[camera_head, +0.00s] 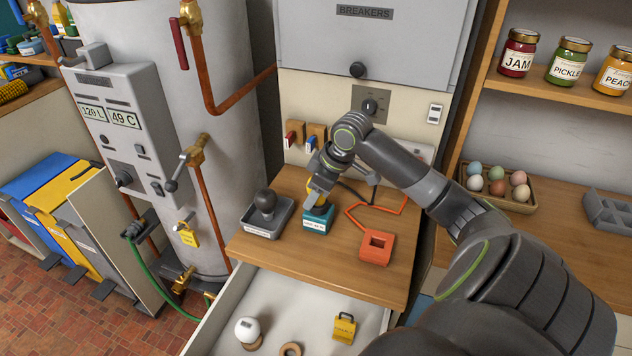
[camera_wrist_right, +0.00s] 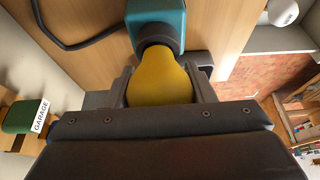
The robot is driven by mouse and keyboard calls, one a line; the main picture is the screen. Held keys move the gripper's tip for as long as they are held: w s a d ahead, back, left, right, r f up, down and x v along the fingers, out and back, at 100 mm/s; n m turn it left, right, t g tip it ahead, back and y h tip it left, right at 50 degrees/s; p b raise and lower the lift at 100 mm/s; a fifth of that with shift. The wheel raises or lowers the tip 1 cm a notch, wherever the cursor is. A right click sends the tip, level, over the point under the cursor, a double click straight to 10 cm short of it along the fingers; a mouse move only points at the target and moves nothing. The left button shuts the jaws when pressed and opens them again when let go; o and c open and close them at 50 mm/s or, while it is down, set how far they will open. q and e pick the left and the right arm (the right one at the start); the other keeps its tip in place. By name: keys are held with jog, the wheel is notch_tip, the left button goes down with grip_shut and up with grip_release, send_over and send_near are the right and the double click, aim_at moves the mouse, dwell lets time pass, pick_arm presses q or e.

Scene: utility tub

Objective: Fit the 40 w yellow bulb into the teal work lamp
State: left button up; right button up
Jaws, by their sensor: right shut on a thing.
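The teal work lamp (camera_head: 318,219) stands on the wooden worktop, with a label on its front. In the right wrist view the teal lamp (camera_wrist_right: 172,12) shows at the top, with a dark round socket on it. My right gripper (camera_head: 317,203) is over the lamp. In the right wrist view it is shut on the yellow bulb (camera_wrist_right: 160,80), with a finger on each side of the glass. The bulb's narrow end is at the dark socket and appears to meet it; how deep it sits is hidden. My left gripper is not in view.
A grey tray (camera_head: 262,228) with a dark bulb-shaped thing stands left of the lamp. An orange square block (camera_head: 376,248) with an orange cord is on the right. Below, an open drawer (camera_head: 290,293) holds a white bulb (camera_head: 247,328) and a yellow tagged object (camera_head: 345,326).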

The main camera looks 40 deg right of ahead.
jog(key=shift+f, duration=0.1)
dwell(0.3)
jog(key=o, duration=1)
jog(key=shift+o, duration=0.2)
jog(key=v, duration=1.7)
jog(key=shift+r, duration=0.2)
